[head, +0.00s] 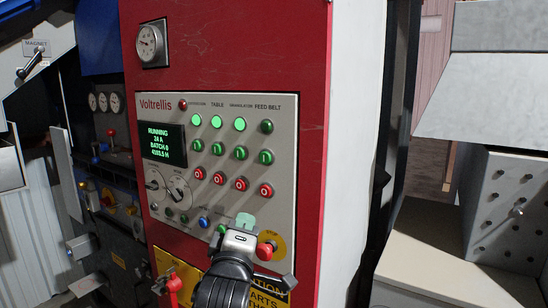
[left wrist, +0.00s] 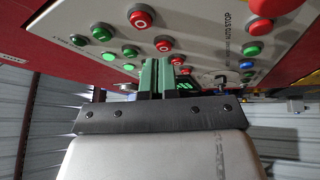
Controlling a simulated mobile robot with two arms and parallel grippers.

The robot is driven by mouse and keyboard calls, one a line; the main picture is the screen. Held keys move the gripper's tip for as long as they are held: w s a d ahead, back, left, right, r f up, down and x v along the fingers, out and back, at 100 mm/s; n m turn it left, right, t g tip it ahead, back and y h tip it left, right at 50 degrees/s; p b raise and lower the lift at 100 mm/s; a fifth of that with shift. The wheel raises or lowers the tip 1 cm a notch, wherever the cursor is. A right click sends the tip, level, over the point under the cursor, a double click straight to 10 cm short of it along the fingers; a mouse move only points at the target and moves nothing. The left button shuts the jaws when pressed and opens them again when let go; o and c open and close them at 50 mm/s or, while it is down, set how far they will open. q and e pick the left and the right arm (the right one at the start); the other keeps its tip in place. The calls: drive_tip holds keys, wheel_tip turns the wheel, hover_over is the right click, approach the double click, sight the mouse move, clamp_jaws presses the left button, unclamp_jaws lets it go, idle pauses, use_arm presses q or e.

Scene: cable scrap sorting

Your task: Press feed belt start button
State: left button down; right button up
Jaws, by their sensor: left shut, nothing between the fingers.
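The feed belt start button (head: 265,157) is the green button in the right-hand column of the grey panel (head: 285,215), under the dark feed belt lamp (head: 267,126). The red feed belt stop button (head: 266,190) is below it. In the left wrist view the start button (left wrist: 102,32) is at upper left, left of the fingers. My left gripper (head: 245,220) is in front of the lower panel, below the button columns, its green fingers shut and empty. Its fingers (left wrist: 158,76) point toward the panel; contact cannot be told. My right gripper is not in view.
A large red mushroom stop button (head: 266,251) on a yellow disc is just right of my left gripper. The other three lamps (head: 217,122) are lit green. The display (head: 162,143) reads RUNNING. A pale machine housing (head: 510,215) stands right of the red cabinet (head: 240,45).

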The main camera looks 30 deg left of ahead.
sight(266, 158)
use_arm(q)
drive_tip(key=s+a+r+n+t+y, duration=0.1)
drive_tip(key=s+r+n+y, duration=0.3)
drive_tip(key=r, duration=0.6)
drive_tip(key=shift+s+a+r+n+t, duration=0.3)
drive_tip(key=shift+r+n+t, duration=0.1)
drive_tip(key=shift+n, duration=0.8)
drive_tip(key=shift+w+d+b, duration=0.2)
drive_tip(key=shift+w+b, duration=0.25)
drive_tip(key=shift+w, duration=1.75)
drive_tip(key=shift+w+d+b, duration=0.2)
drive_tip(key=shift+w+b, duration=0.2)
drive_tip(key=shift+w, duration=1.8)
drive_tip(key=shift+w, duration=0.15)
drive_tip(key=shift+w, duration=0.3)
